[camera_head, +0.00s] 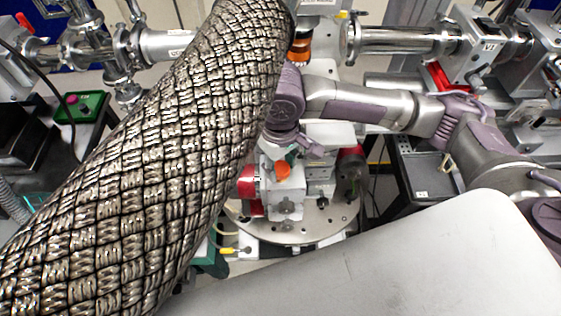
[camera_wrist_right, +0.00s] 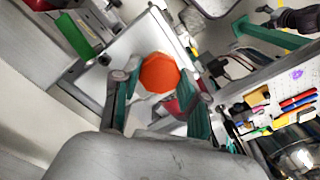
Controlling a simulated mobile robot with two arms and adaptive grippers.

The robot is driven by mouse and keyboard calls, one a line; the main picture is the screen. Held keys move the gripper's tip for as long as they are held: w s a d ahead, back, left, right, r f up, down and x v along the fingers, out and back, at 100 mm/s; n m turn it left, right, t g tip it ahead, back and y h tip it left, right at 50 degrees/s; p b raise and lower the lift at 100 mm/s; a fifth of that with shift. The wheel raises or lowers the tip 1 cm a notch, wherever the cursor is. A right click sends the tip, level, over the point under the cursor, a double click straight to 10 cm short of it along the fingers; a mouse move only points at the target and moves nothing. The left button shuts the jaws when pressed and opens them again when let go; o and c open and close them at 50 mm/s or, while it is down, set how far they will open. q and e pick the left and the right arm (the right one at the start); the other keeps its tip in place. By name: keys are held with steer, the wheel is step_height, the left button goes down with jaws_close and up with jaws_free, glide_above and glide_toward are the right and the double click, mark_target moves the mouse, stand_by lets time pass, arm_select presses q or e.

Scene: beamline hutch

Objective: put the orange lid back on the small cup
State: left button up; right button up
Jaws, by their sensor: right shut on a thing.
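The orange lid (camera_head: 282,171) shows below my right gripper (camera_head: 287,158) in the head view, above the round metal stage. In the right wrist view the orange lid (camera_wrist_right: 160,73) sits between the two teal fingers of my right gripper (camera_wrist_right: 158,84), which is shut on it. The lid looks like a many-sided orange disc there. I cannot make out the small cup in either view; the lid, gripper or braided hose may hide it. My left gripper is not in view.
A thick braided metal hose (camera_head: 150,165) crosses the left half of the head view and hides much behind it. Red-sided metal blocks stand on the round stage (camera_head: 300,232). Steel beam pipes (camera_head: 400,42) run behind. Pens (camera_wrist_right: 298,101) lie at the right of the wrist view.

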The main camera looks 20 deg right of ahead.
mark_target(281, 168)
steer(key=shift+f, duration=0.45)
stand_by(0.4)
steer(key=o, duration=1)
step_height(281, 168, up, 12)
